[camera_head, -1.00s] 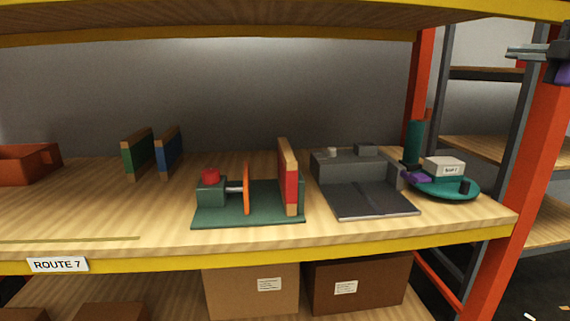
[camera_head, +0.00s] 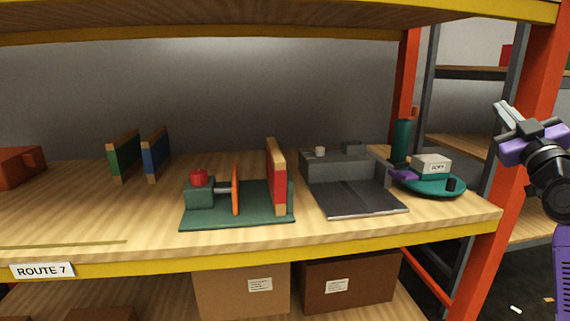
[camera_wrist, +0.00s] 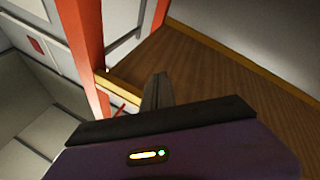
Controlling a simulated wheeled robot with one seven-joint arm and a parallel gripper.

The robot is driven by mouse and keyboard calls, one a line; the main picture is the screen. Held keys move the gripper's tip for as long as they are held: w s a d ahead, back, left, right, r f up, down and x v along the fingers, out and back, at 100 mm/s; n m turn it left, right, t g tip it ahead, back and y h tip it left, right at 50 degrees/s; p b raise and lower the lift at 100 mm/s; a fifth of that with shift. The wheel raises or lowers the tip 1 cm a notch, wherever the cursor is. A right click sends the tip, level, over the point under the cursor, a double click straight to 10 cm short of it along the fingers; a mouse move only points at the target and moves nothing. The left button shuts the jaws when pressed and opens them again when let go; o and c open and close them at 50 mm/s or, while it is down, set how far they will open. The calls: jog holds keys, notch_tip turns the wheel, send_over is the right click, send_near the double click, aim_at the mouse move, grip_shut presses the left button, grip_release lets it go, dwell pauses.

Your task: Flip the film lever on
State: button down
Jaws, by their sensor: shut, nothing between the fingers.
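No part is labelled as the film lever, so I cannot tell for sure which it is. A small purple piece (camera_head: 403,175) sticks out between the grey machine (camera_head: 335,168) and the round teal base (camera_head: 432,189) on the shelf's right side. The grey machine has a raised back block, a small pale knob (camera_head: 320,151) on top and a dark flat bed in front. My gripper (camera_head: 505,114) is shut and empty, in the air at the right by the orange post, apart from all of these. Its closed fingers also show in the wrist view (camera_wrist: 156,94).
A green-based fixture (camera_head: 240,215) with a red knob, an orange disc and a red board stands left of the grey machine. Green and blue boards (camera_head: 125,158) stand further left.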

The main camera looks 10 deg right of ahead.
jog(key=s+a+f+m+h, duration=0.1)
jog(key=s+a+f+m, duration=0.1)
jog(key=s+a+f, duration=0.55)
jog(key=s+a+f+m+g, duration=0.1)
jog(key=s+a+f+m, duration=0.25)
jog(key=f, duration=0.75)
jog(key=s+a+f+m+h, duration=0.1)
jog(key=s+a+f+m, duration=0.1)
jog(key=s+a+f, duration=0.55)
jog(key=s+a+f+g+y, duration=0.1)
jog(key=s+a+f, duration=0.35)
jog(key=s, duration=0.25)
jog(key=s+a+f+g+y, duration=0.1)
jog(key=s+a+f+y, duration=0.1)
jog(key=s+a+f, duration=0.3)
jog(key=s+a+f+n+g+y, duration=0.2)
jog(key=s+a+f, duration=0.1)
jog(key=s, duration=0.7)
jog(key=s+a+f+n+g+y, duration=0.2)
jog(key=s+a+f, duration=0.15)
jog(key=s, duration=0.65)
notch_tip(320, 180, up, 20)
jog(key=p, duration=2)
jog(key=shift+d+r+y+p, duration=0.15)
jog(key=shift+y+p, duration=0.15)
jog(key=shift+p, duration=0.05)
